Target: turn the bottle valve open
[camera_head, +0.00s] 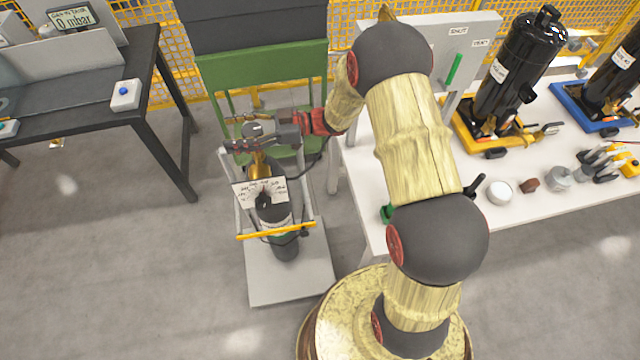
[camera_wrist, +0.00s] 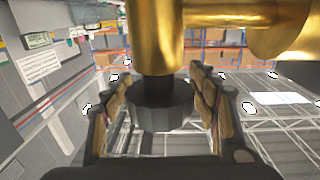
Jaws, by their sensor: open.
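My gripper (camera_wrist: 161,88) is open, one finger on each side of the knob. A gap shows at the left finger; whether the right finger touches the knob, I cannot tell.
A dark table (camera_head: 140,100) with a 0 mbar display (camera_head: 74,20) stands left. A white table (camera_head: 440,215) at right carries black compressors (camera_head: 515,65) and small parts. Grey floor is free in front of the cart.

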